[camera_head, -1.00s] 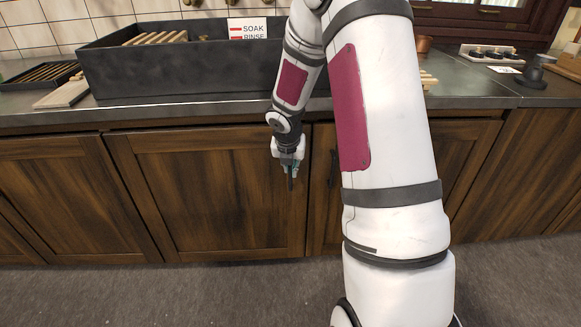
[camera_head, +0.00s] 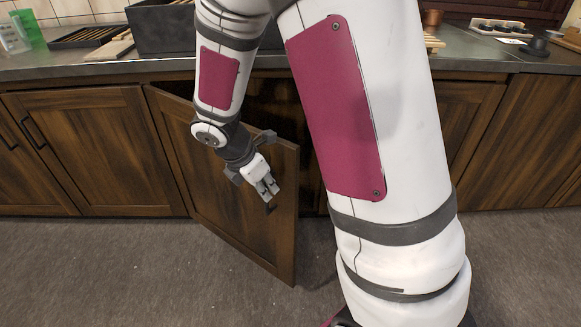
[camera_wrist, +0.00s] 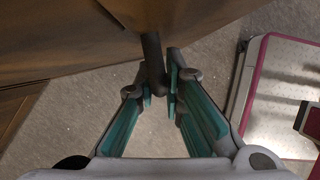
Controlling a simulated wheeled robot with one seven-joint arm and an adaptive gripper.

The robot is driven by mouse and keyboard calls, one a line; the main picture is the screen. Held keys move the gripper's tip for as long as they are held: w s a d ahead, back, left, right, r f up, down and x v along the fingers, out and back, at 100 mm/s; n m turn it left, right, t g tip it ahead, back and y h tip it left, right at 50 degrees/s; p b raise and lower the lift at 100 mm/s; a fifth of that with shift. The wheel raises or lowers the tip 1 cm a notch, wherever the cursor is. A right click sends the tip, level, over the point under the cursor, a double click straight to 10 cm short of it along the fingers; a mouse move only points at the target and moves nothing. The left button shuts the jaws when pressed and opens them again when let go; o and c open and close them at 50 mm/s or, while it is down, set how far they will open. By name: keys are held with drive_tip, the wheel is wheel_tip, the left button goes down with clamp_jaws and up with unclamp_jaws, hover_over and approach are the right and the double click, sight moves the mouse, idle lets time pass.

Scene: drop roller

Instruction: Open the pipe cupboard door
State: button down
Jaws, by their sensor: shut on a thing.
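The pipe cupboard door (camera_head: 222,190) is a dark wooden panel under the counter. It stands partly open, hinged on its left side, with its right edge swung out toward me. A dark gap (camera_head: 280,100) shows above and behind it. My gripper (camera_head: 271,190) is at the door's front face near its free edge. In the wrist view my gripper (camera_wrist: 161,92) is shut on the dark door handle (camera_wrist: 153,62), a bar between the teal-padded fingers. The door (camera_wrist: 70,35) fills the upper left of that view. The inside of the cupboard is mostly hidden.
A shut cupboard door (camera_head: 95,140) is to the left. Grey floor (camera_head: 120,270) is clear in front. My own arm covers the middle right.

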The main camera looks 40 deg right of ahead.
drive_tip(key=a+m+g+p, duration=0.1)
drive_tip(key=a+m+p, duration=0.1)
drive_tip(key=a, duration=1.4)
drive_tip(key=w+a+m+g+p, duration=0.1)
drive_tip(key=a+m, duration=0.4)
drive_tip(key=a, duration=1.1)
drive_tip(key=shift+w+a+g+y+p, duration=0.2)
drive_tip(key=shift+w+g+y+p, duration=0.1)
drive_tip(key=shift+g+p, duration=0.15)
drive_tip(key=c, duration=1.7)
unclamp_jaws()
drive_tip(key=v, duration=1.2)
drive_tip(key=shift+s, duration=0.1)
